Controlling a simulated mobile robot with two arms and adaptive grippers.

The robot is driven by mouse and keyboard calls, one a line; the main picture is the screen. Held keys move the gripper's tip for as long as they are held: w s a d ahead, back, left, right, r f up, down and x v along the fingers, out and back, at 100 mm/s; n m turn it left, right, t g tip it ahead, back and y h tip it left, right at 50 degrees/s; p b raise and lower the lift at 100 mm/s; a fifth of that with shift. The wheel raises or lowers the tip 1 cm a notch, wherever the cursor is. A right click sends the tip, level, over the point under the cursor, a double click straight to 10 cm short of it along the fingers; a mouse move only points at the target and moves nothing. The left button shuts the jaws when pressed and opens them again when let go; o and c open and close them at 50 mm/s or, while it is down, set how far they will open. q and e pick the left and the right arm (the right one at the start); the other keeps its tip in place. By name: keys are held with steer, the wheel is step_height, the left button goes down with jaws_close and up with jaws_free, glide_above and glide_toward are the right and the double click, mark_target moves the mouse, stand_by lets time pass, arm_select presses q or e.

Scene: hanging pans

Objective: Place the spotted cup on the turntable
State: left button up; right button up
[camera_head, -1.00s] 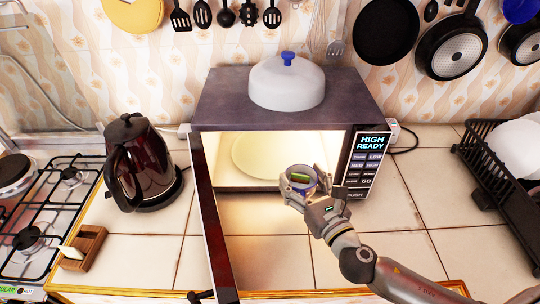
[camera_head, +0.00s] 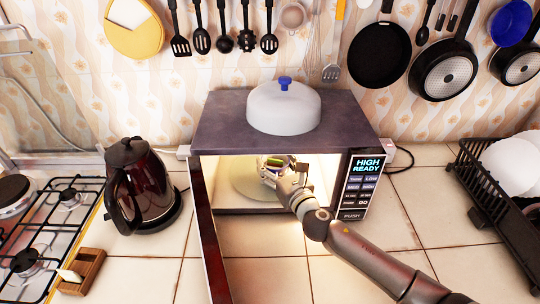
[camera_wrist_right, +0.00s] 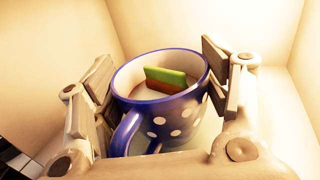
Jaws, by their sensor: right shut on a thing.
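The spotted cup (camera_wrist_right: 165,115) is blue with white dots and a blue handle. In the right wrist view it sits between the two fingers of my right gripper (camera_wrist_right: 160,95), which is shut on it. A green and brown item (camera_wrist_right: 168,79) stands inside the cup. In the head view my right gripper (camera_head: 280,172) is inside the open, lit microwave with the cup, above or on the turntable (camera_head: 244,182). The turntable is a pale round plate, partly hidden by the gripper. I cannot tell whether the cup touches it. My left gripper does not show.
The microwave (camera_head: 215,133) has its door (camera_head: 207,235) swung open toward me at the left. A white lid (camera_head: 284,108) with a blue knob rests on top. A dark kettle (camera_head: 138,185) stands left, a dish rack (camera_head: 490,190) right. Pans hang above.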

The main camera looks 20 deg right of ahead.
steer(key=w, duration=0.4)
steer(key=shift+a+r, duration=0.15)
steer(key=shift+a, duration=0.1)
steer(key=shift+w+f, duration=0.15)
steer(key=shift+f, duration=0.25)
steer(key=shift+f, duration=0.1)
steer(key=o, duration=1.2)
steer(key=shift+o, duration=0.2)
steer(key=shift+s, duration=0.2)
